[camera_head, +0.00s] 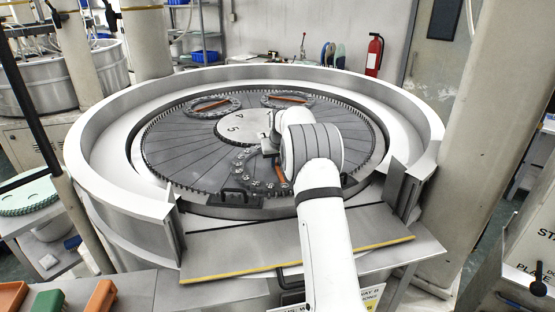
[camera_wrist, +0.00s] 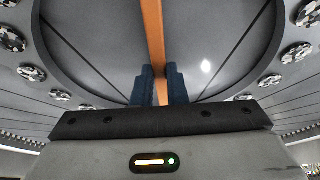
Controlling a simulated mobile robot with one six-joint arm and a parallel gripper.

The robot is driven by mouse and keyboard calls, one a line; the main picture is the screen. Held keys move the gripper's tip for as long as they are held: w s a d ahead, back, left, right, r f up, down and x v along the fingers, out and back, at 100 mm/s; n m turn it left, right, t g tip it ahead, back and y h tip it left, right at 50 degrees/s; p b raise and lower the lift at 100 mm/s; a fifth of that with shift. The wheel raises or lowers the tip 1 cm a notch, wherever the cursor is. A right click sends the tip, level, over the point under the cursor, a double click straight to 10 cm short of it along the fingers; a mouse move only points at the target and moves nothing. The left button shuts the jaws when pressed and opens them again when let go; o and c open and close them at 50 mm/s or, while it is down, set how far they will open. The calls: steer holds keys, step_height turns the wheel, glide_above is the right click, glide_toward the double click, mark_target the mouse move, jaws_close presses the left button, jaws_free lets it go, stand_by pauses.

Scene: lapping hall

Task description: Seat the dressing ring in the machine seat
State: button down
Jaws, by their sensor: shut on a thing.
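The dressing ring (camera_head: 245,172) is a dark ring studded with pale round pads, with an orange bar across it. It is at the near side of the grooved grey lapping plate (camera_head: 185,150), partly hidden by my arm. My gripper (camera_wrist: 160,85) is shut on the orange bar (camera_wrist: 153,30), with a blue finger on each side. In the wrist view the ring's studded rim curves past at left and right, with grooved plate inside it. I cannot tell whether the ring touches the plate. Which spot is the machine seat is not clear.
Two similar rings with orange bars, at back left (camera_head: 211,105) and back right (camera_head: 287,100), lie on the plate. A pale centre disc (camera_head: 232,127) bears numbers. A high pale wall (camera_head: 110,150) surrounds the plate, open at the front above a yellow-edged shelf (camera_head: 225,258).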

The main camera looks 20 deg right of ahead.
steer(key=shift+w+r, duration=0.1)
steer(key=c, duration=1.8)
jaws_free()
steer(key=o, duration=0.3)
steer(key=shift+o, duration=0.2)
